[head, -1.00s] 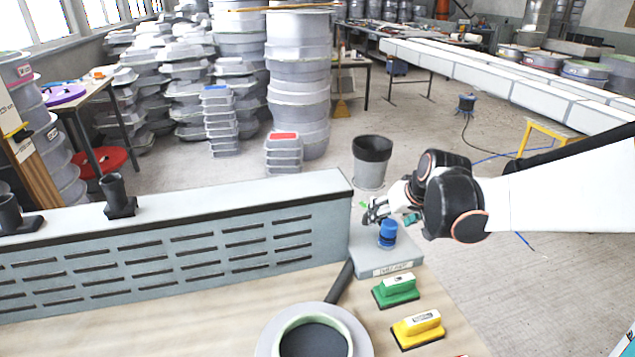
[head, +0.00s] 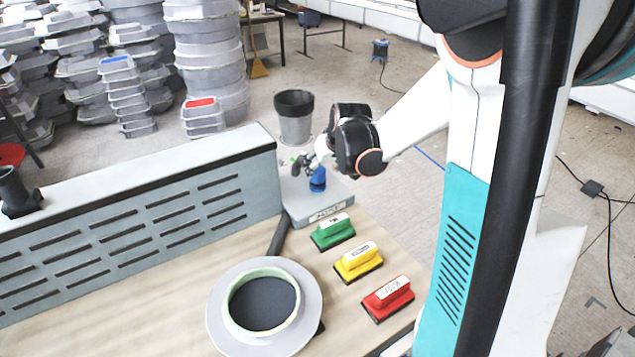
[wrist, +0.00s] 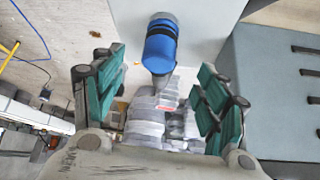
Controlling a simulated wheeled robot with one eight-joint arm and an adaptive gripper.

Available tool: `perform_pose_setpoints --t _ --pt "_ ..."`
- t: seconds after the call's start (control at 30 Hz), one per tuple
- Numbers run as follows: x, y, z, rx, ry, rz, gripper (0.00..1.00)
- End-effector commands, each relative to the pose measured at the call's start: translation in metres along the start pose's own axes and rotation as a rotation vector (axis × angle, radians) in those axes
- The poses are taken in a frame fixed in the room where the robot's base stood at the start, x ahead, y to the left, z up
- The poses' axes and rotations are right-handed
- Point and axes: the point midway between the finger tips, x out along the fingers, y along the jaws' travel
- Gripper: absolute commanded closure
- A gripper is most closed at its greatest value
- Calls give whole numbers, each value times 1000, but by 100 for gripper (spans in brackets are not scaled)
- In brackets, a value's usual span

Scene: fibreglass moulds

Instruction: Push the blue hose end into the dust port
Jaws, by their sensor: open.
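The blue hose end (head: 318,180) stands upright on a grey labelled block (head: 298,203) at the far corner of the bench. My gripper (head: 303,165) is just beside it, partly overlapping it in the head view. In the wrist view, the fingers with teal pads (wrist: 160,92) are spread wide with nothing between them. The blue hose end also shows there (wrist: 160,45), ahead of the gap and roughly centred. A black flanged stub (head: 17,192), which may be the dust port, stands on the slatted grey box at the left.
The slatted grey box (head: 140,215) runs along the bench's back. A pale ring with a dark opening (head: 217,315) lies in front. Green (head: 332,232), yellow (head: 358,262) and red (head: 388,298) handled blocks line the right side. A bin (head: 294,118) stands behind.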

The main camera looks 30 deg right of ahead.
Motion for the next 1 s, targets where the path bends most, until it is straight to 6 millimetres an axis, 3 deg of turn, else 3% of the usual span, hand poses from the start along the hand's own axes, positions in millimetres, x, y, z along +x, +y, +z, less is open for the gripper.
perform_pose_setpoints --t 0.03,0.2,0.73,1.0 --pt "12 0 1 -1 0 0 33" --pt "36 0 0 -1 0 0 33" --pt "46 0 0 -1 0 0 33" --pt "80 0 -4 -1 0 0 33"
